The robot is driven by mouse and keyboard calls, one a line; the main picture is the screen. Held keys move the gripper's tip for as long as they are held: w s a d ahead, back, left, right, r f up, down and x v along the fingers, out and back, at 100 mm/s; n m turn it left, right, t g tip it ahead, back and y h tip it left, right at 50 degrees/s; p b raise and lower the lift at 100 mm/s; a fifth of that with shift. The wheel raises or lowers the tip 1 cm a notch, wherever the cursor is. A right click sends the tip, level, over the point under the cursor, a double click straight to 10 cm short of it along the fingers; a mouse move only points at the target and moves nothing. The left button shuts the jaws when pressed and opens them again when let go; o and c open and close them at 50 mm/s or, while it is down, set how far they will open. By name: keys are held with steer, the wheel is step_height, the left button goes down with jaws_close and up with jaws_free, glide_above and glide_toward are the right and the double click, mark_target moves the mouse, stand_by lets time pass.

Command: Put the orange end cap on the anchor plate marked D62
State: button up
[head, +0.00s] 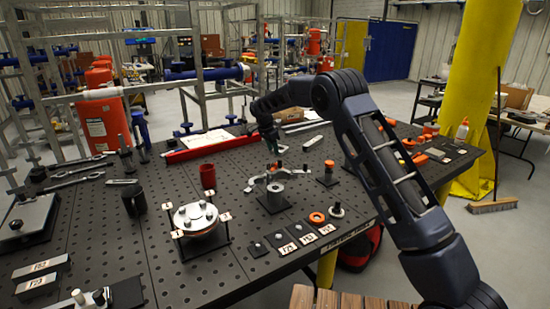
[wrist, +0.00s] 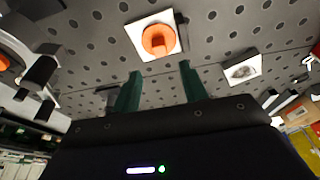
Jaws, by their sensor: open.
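My gripper (head: 277,151) points down over the middle of the perforated table in the head view. In the wrist view its two green fingers (wrist: 160,88) are apart with nothing between them. An orange round cap (wrist: 158,40) sits on a white square just beyond the fingertips, apart from them. In the head view an orange-topped cylinder (head: 329,169) stands on a dark base right of my gripper; I cannot tell whether it is the same piece. Small dark plates with white labels (head: 308,239) lie along the front edge. I cannot read D62 on any.
A grey cylinder with a clamp-like bracket (head: 275,190) stands below my gripper. A bolted round flange (head: 196,215) is left of it, with a red cup (head: 208,176) behind. An orange ring (head: 317,217) lies near the front edge. More orange parts (head: 420,159) are at right.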

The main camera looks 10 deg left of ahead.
steer(key=shift+v, duration=1.5)
steer(key=s+d+r+n+y, duration=0.1)
steer(key=d+r, duration=0.6)
steer(key=d, duration=0.3)
steer(key=s+d+r+n, duration=0.1)
steer(key=s+d+r, duration=0.1)
steer(key=d+r, duration=0.65)
steer(key=s+d+r+n+y, duration=0.1)
steer(key=s+d+r, duration=0.3)
steer(key=d, duration=0.5)
steer(key=s+d+r+n, duration=0.1)
steer(key=s+d+r, duration=0.1)
steer(key=s+d, duration=0.5)
steer(key=s+d+n+t, duration=0.1)
steer(key=s+d+n, duration=0.2)
steer(key=s+d, duration=1.25)
steer(key=s+d+f+n, duration=0.1)
steer(key=s+d+f, duration=0.2)
steer(key=s, duration=0.5)
steer(key=s+d+f+n+t, duration=0.1)
steer(key=s+d+f, duration=0.2)
steer(key=s, duration=0.4)
steer(key=shift+s+d+f, duration=0.2)
steer(key=shift+s+f, duration=0.15)
steer(key=shift+f, duration=0.05)
